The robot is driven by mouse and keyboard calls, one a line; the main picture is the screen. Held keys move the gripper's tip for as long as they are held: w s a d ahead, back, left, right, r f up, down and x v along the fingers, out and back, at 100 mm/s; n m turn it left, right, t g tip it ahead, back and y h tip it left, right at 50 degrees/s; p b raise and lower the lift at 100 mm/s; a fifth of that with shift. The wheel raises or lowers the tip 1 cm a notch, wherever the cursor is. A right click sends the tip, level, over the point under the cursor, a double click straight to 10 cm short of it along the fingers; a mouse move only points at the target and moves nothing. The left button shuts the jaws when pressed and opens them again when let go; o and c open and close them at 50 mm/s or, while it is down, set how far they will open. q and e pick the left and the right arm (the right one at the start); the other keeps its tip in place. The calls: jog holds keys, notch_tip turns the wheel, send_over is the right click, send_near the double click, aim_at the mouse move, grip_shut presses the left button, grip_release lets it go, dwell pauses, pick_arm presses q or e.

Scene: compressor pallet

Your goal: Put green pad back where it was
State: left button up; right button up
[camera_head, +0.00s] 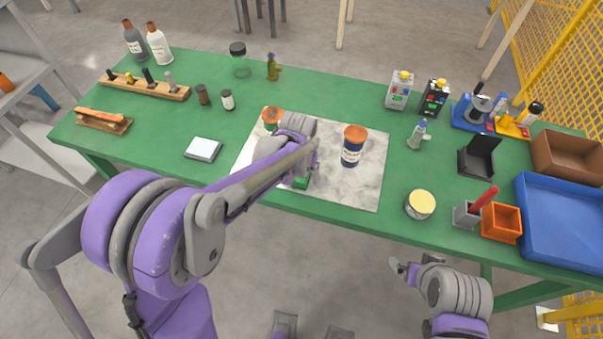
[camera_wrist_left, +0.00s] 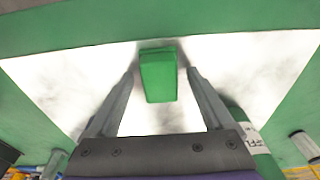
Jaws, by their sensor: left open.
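The green pad (camera_wrist_left: 158,78) is a small green block on the white marbled mat (camera_wrist_left: 75,85). In the left wrist view it lies between the two fingers of my left gripper (camera_wrist_left: 160,76), with a gap on each side. The gripper is open. In the head view a sliver of the green pad (camera_head: 301,183) shows below my left gripper (camera_head: 304,174), near the front edge of the mat; the arm hides the rest. My right gripper (camera_head: 408,267) hangs in front of the table, away from the pad; its jaw opening is unclear.
A dark blue jar with an orange lid (camera_head: 352,148) stands right of my left gripper. Another orange-lidded jar (camera_head: 271,117) is partly hidden behind the arm. A cream-lidded tin (camera_head: 420,204) and a white-topped block (camera_head: 203,149) flank the mat. The mat's front right is clear.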

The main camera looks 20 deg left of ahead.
pick_arm(q)
notch_tip(320, 180, up, 12)
jog(key=s+p, duration=0.1)
jog(key=s, duration=0.1)
jog(key=s+a+f+t, duration=0.1)
jog(key=s+a+t, duration=0.1)
jog(key=s, duration=0.7)
jog(key=s+a+f+t, duration=0.2)
jog(key=s, duration=0.7)
jog(key=shift+s+a+f, duration=0.15)
jog(key=shift+s+a, duration=0.2)
jog(key=shift+a, duration=0.05)
